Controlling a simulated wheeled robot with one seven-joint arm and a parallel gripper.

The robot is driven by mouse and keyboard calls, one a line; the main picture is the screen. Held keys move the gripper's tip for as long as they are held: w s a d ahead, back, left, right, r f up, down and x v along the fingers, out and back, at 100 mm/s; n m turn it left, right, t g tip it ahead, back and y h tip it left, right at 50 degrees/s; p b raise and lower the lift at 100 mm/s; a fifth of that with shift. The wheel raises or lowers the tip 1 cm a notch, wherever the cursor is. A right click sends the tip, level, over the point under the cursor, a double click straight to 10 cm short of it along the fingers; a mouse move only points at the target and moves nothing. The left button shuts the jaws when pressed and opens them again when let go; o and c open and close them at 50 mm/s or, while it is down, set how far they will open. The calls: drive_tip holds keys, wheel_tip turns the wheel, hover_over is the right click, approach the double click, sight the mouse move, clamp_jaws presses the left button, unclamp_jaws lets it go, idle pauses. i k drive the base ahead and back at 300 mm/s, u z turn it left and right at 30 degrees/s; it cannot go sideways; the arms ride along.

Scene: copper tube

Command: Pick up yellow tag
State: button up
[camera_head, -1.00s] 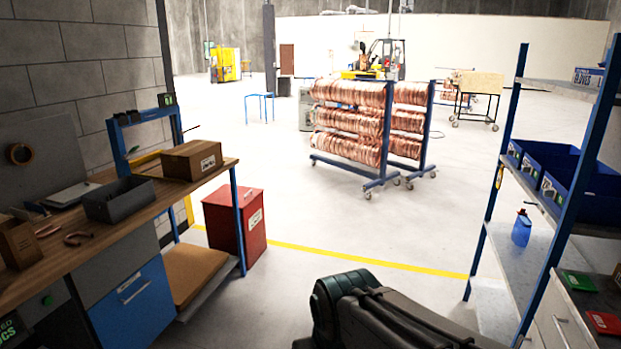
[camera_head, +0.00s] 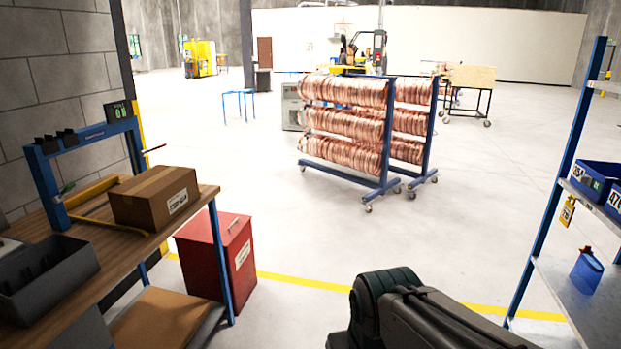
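A yellow tag (camera_head: 568,211) with dark marks hangs by the blue upright of the shelf rack at the right. My gripper is not in the picture. Only a dark part of my arm (camera_head: 410,312) shows at the bottom, left of the rack and well apart from the tag.
The shelf rack (camera_head: 556,195) holds blue bins (camera_head: 592,178) and a blue bottle (camera_head: 586,270). At the left are a workbench (camera_head: 128,252) with a cardboard box (camera_head: 155,198), and a red bin (camera_head: 218,255). A copper tube cart (camera_head: 370,182) stands ahead. The floor between is clear.

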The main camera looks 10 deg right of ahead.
sight(569, 208)
drive_tip(key=z, duration=0.25)
drive_tip(key=i, duration=1.65)
drive_tip(key=z, duration=0.85)
drive_tip(key=i, duration=1.2)
drive_tip(key=z, duration=1.9)
drive_tip(key=i, duration=0.8)
drive_tip(key=z, duration=0.75)
